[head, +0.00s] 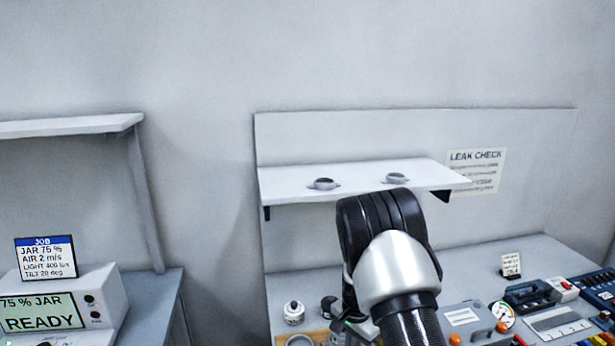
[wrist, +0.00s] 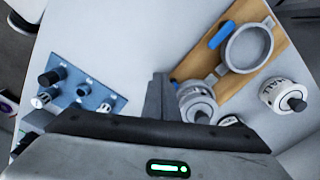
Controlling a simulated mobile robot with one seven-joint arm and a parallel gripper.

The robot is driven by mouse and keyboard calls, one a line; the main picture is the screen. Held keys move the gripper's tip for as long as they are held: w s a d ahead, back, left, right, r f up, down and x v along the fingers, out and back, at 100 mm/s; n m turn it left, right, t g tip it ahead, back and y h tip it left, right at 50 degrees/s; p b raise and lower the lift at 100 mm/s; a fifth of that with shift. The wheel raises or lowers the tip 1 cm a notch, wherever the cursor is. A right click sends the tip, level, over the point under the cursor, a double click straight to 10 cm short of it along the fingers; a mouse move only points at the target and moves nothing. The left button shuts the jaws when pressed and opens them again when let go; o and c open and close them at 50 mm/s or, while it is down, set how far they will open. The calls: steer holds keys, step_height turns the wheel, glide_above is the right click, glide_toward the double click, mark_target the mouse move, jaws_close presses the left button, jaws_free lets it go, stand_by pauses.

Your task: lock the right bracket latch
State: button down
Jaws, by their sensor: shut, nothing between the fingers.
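In the wrist view a wooden board (wrist: 266,75) carries a grey ring bracket (wrist: 233,57) with an open, empty ring. A blue lever (wrist: 221,34), which looks like its latch, sticks out beside the ring. I cannot tell whether it is locked. My gripper (wrist: 159,88) is shut and empty, left of and below the lever in the picture and apart from it. A grey round part (wrist: 197,100) sits close to the right of the fingers, partly hidden by my gripper body. In the head view my arm hides most of the board (head: 318,336).
A white knobbed canister (wrist: 285,95) stands right of the board and shows in the head view (head: 293,313). A blue panel with knobs (wrist: 82,88) lies left. A wall shelf (head: 360,180) holds two small cups, close behind my arm. Instruments crowd the bench's right.

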steer(key=shift+a, duration=0.75)
stand_by(0.3)
steer(key=shift+r, duration=0.1)
steer(key=shift+w+r+p, duration=0.15)
steer(key=shift+r+p, duration=0.55)
steer(key=shift+r, duration=0.75)
steer(key=shift+w+r+p, duration=0.15)
steer(key=shift+r+p, duration=0.55)
steer(key=shift+r, duration=0.75)
steer(key=shift+r, duration=0.1)
steer(key=s+d+r+n+t+y, duration=0.15)
steer(key=s+r, duration=0.25)
steer(key=r, duration=0.8)
steer(key=s+a+r+n+t+h, duration=0.1)
steer(key=s+r+n, duration=0.3)
steer(key=r, duration=0.8)
steer(key=s+d+r+n+t, duration=0.1)
steer(key=s+r, duration=0.3)
steer(key=s, duration=0.6)
steer(key=s+d+r+n+t, duration=0.2)
steer(key=s+r+n, duration=0.1)
steer(key=s, duration=0.8)
steer(key=shift+d+r, duration=0.15)
steer(key=shift+r, duration=0.75)
